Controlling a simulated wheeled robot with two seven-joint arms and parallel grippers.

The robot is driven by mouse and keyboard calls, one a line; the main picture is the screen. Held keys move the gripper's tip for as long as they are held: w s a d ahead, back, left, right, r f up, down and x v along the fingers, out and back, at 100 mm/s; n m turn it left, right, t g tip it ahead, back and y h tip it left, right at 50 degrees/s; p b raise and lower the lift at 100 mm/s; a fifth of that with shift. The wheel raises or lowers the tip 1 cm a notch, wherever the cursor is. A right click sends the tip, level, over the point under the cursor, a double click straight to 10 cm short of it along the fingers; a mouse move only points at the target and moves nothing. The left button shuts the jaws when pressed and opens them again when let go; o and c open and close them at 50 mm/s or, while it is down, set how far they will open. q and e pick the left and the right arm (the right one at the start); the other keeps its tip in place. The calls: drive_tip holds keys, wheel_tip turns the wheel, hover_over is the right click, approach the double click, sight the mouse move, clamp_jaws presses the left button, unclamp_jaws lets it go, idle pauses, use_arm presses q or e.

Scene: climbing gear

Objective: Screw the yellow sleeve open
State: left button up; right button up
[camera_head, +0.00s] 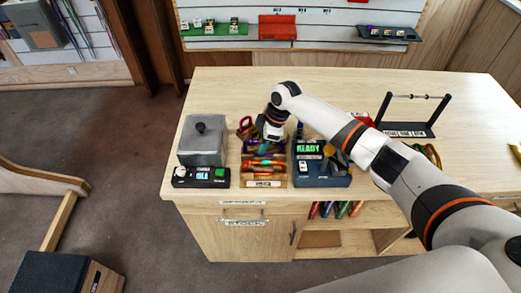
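My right arm reaches in from the right over the bench, and its gripper (268,139) points down at the near left part of the top. The fingers are small and blurred among coloured gear, so I cannot tell whether they are open or shut. A dark blue device (322,181) with a green READY display stands just right of the gripper. A small yellow-orange piece (337,159) shows at its back right, partly beside my arm. I cannot make out for certain which piece is the yellow sleeve. My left gripper is not in view.
A wooden tray (264,183) of colourful gear lies under the gripper. A grey box (203,143) and a black button panel (200,178) stand to its left. A black rack (405,129) stands at the right. The back left of the bench (225,90) is clear.

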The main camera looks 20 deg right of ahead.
drive_tip(key=shift+w+d+b, duration=0.15)
drive_tip(key=shift+w+b, duration=0.5)
drive_tip(key=shift+b, duration=0.05)
drive_tip(key=shift+r, duration=0.2)
drive_tip(key=shift+r+p, duration=1.25)
drive_tip(key=shift+p, duration=0.1)
drive_tip(key=shift+s+p, duration=0.7)
drive_tip(key=shift+p, duration=0.25)
drive_tip(key=shift+a+f, duration=0.15)
drive_tip(key=shift+a, duration=0.05)
drive_tip(key=shift+f+b, duration=1.2)
drive_tip(key=shift+f, duration=0.15)
drive_tip(key=shift+w, duration=0.1)
